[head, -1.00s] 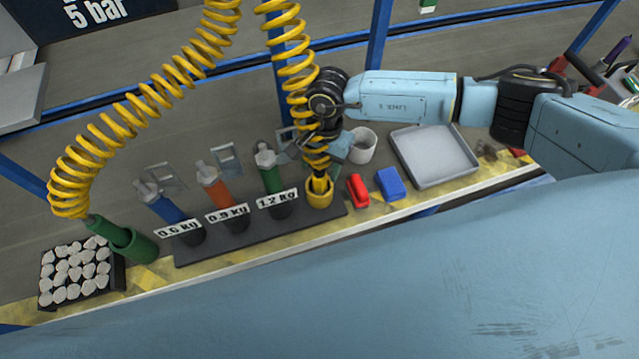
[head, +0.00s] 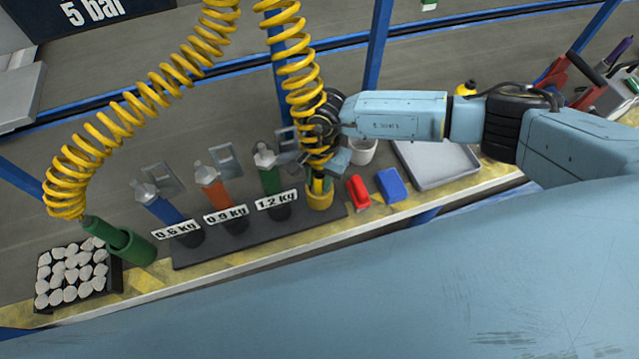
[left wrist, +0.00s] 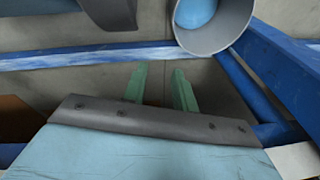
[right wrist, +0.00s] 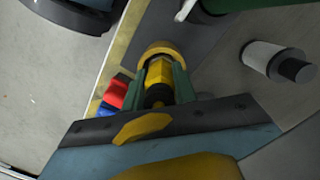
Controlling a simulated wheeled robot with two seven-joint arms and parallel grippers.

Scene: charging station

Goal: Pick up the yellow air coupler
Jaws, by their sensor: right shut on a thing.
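The yellow air coupler (right wrist: 158,72) hangs at the end of the right yellow coiled hose (head: 300,68). In the right wrist view it lies between the green fingers of my right gripper (right wrist: 163,80), which is shut on it. Its lower end is at the yellow ring holder (right wrist: 155,48), which also shows in the head view (head: 320,198); I cannot tell if it is still inside. In the head view the gripper partly hides the coupler. My left gripper (left wrist: 160,85) shows in the left wrist view with its fingers apart and nothing between them.
Blue (head: 168,212), orange (head: 218,195) and green (head: 271,180) cylinders stand in the dark rack left of the holder. A red block (head: 358,191), a blue block (head: 391,184) and a grey tray (head: 437,165) are on the right.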

